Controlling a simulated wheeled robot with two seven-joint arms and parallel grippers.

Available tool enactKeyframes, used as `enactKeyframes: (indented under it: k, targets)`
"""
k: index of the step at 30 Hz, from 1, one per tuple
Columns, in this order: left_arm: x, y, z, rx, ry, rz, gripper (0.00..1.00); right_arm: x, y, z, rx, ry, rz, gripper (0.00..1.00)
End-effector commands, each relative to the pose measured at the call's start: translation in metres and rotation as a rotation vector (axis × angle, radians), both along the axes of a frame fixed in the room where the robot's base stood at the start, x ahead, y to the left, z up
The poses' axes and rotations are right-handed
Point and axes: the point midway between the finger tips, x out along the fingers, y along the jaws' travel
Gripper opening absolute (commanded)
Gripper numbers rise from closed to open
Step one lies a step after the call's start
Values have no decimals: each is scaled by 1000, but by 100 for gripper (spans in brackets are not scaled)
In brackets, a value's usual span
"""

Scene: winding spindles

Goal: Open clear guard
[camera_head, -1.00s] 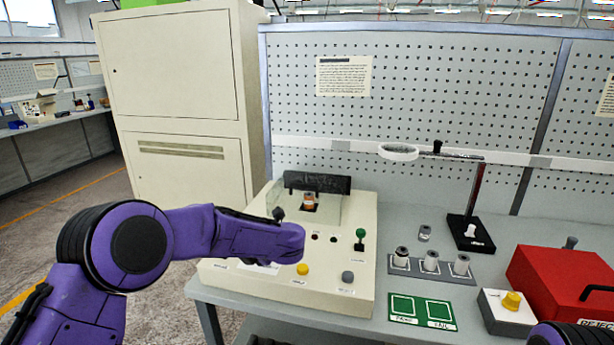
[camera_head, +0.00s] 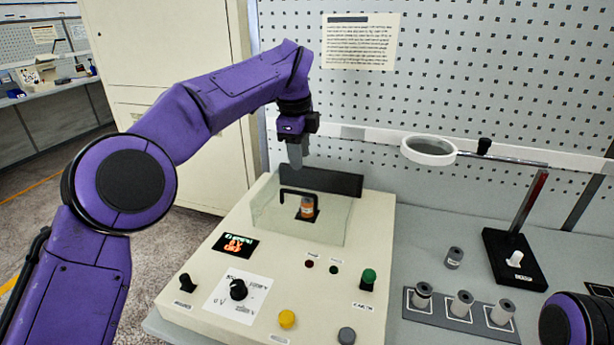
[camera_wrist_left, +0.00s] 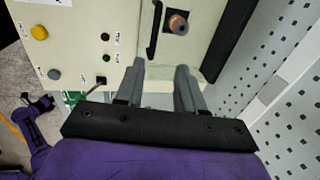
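The clear guard (camera_head: 335,226) sits lowered over an orange-and-white spool (camera_head: 307,207) on the cream machine. Its black handle (camera_head: 312,192) spans the top, with a dark panel behind. The handle (camera_wrist_left: 155,30) and spool (camera_wrist_left: 178,23) also show in the left wrist view. My left gripper (camera_head: 296,155) points down above the guard's back left part, apart from the handle. Its two fingers (camera_wrist_left: 160,85) are apart with nothing between them. My right arm shows at the lower right of the head view; its gripper end looks small and dark in the left wrist view.
To the right are a rack of grey spools (camera_head: 461,303) and a magnifier (camera_head: 429,150) on a stand.

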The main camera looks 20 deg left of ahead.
Motion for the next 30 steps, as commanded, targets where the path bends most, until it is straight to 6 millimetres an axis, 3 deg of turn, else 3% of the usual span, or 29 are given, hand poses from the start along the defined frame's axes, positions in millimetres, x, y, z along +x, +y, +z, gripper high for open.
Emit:
enactKeyframes:
  k: [12,18,25,28,30]
  targets:
    - [15,1,-82,2,5,-1,38,-1,0,10,0,2,0,0]
    - [19,0,-100,3,2,-3,38,0,0,13,1,1,0,0]
    - [20,0,-101,3,1,-3,38,0,0,12,0,1,0,0]
    - [19,0,-101,4,1,-3,6,0,0,12,0,1,0,0]
    - [19,0,-101,4,2,-2,0,0,0,12,1,1,0,0]
